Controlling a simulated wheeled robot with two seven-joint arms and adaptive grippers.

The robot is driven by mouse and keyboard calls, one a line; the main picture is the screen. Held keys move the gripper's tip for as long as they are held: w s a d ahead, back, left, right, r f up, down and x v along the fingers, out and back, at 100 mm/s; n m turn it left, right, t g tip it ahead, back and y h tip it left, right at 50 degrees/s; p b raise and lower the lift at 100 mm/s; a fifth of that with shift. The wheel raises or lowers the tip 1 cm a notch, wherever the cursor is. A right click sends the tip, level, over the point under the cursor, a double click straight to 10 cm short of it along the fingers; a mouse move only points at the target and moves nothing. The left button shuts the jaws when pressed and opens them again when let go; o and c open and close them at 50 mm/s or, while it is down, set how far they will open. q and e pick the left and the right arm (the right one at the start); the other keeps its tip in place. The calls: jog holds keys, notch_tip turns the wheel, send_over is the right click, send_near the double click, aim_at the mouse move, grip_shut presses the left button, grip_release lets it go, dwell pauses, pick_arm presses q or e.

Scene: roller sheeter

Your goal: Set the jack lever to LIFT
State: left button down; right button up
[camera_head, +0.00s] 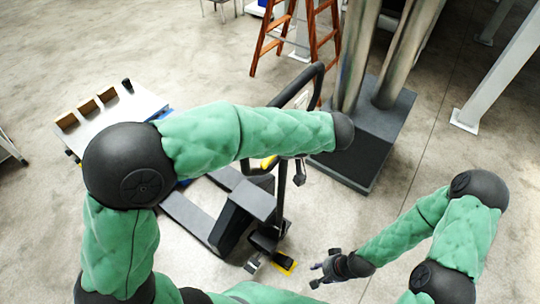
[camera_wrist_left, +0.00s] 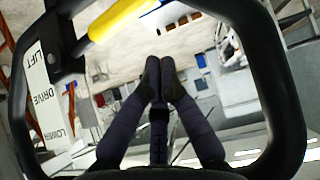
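The pallet jack's black loop handle (camera_head: 318,80) rises behind my left forearm in the head view. In the left wrist view the loop handle (camera_wrist_left: 285,90) frames the picture. The jack lever (camera_wrist_left: 122,18) has a yellow grip and a black pivot, at the upper left beside the LIFT end of a white label (camera_wrist_left: 45,95) reading LIFT, DRIVE, LOWER. My left gripper (camera_wrist_left: 160,68) has its fingertips together, empty, below and right of the yellow grip, apart from it in the picture. My right gripper (camera_head: 316,274) is open and empty above the floor, right of the jack.
The jack's dark forks (camera_head: 188,218) reach toward a white-topped pallet load (camera_head: 145,103) at left. A grey column base (camera_head: 365,135) stands close right of the handle. An orange ladder (camera_head: 268,45) is behind.

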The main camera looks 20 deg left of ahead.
pick_arm(q)
jog(key=p+v, duration=0.1)
jog(key=v, duration=0.9)
jog(key=shift+s, duration=0.35)
